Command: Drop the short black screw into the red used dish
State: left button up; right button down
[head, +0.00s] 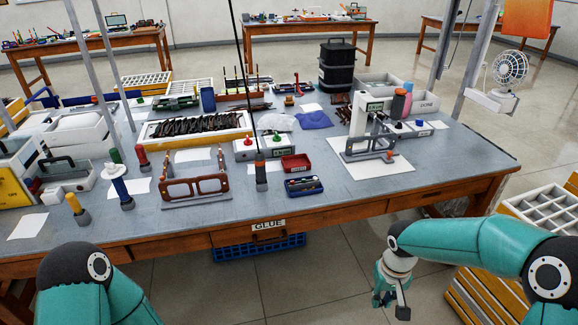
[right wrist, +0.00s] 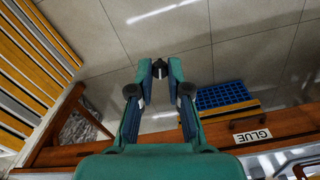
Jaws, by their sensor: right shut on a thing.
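The red dish (head: 295,163) sits on the grey workbench near its front edge, just behind a small dark blue tray. My right gripper (head: 390,298) hangs in front of the bench, to the right of the dish and lower than the bench top. It also shows in the right wrist view (right wrist: 159,72), its two teal fingers closed in on a small black piece, the short black screw (right wrist: 160,67), held at the tips. The screw cannot be made out in the head view. My left arm shows at the lower left, but its gripper is out of view.
The dark blue tray (head: 303,187) holds small items. A brown frame in a holder (head: 194,188) stands left of the dish, and a grey press-like fixture (head: 368,145) stands right. A drawer labelled GLUE (head: 268,229) is under the bench edge. A crate (head: 545,215) stands at right.

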aim_at(296, 163)
jog(key=z, duration=0.05)
jog(key=i, duration=1)
jog(key=u, duration=0.15)
jog(key=k, duration=0.5)
jog(key=z, duration=0.1)
jog(key=i, duration=0.25)
jog(key=u, duration=2.4)
jog(key=k, duration=0.25)
jog(key=u, duration=0.25)
